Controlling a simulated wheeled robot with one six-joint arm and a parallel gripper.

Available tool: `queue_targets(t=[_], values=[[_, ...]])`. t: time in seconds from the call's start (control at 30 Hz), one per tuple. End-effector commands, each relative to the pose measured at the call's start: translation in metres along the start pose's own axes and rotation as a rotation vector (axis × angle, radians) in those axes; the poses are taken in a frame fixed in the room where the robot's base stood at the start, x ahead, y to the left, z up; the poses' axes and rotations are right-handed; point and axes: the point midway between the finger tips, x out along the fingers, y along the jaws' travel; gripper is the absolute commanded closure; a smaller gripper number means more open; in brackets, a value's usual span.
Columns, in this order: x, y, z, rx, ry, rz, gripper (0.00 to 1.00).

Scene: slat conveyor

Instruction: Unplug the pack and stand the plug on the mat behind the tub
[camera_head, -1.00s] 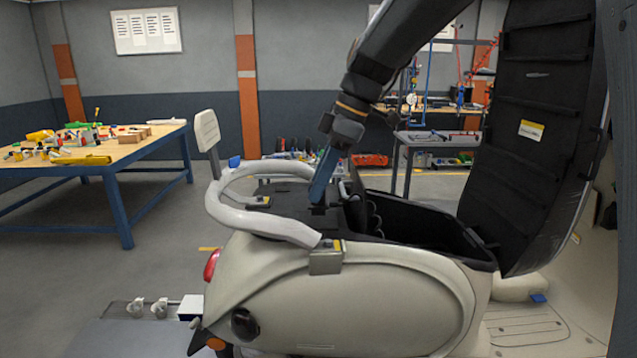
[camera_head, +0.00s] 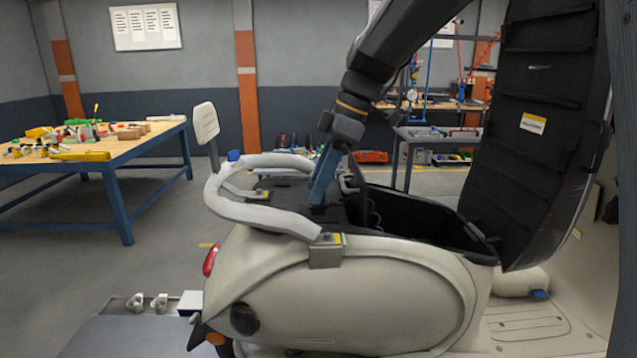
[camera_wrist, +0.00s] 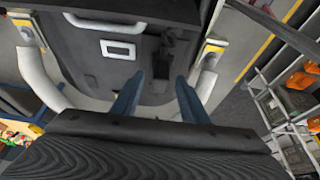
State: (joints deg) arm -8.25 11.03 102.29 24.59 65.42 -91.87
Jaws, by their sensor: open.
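The scooter's black tub (camera_head: 420,215) is open under the raised seat. Behind it lies a flat dark mat (camera_head: 285,208), ringed by the pale grab rail (camera_head: 245,213). My gripper (camera_head: 318,203) reaches down at the mat's tub-side edge, blue fingers low over the dark surface. In the wrist view my gripper (camera_wrist: 160,80) has its two fingers apart. A dark plug-like piece (camera_wrist: 168,48) stands just beyond the fingertips, beside a dark panel with a white handle-shaped outline. I cannot tell whether the fingers touch it. The pack is not clearly made out in the head view.
The raised black seat (camera_head: 530,150) stands close on the right. A small backrest (camera_head: 206,125) rises behind the rail. A wooden workbench (camera_head: 90,150) with parts is at the left. A grey cart (camera_head: 437,135) stands behind the scooter.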

Motion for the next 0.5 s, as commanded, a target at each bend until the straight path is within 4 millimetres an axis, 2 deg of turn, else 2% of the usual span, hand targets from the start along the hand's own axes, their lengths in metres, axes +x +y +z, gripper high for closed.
queue_targets(t=[0.17, 0.5], values=[[-0.013, 0.001, 0.0, 0.0, 0.001, 0.004, 0.6], [-0.065, 0.002, 0.001, 0.0, 0.0, 0.004, 0.6]])
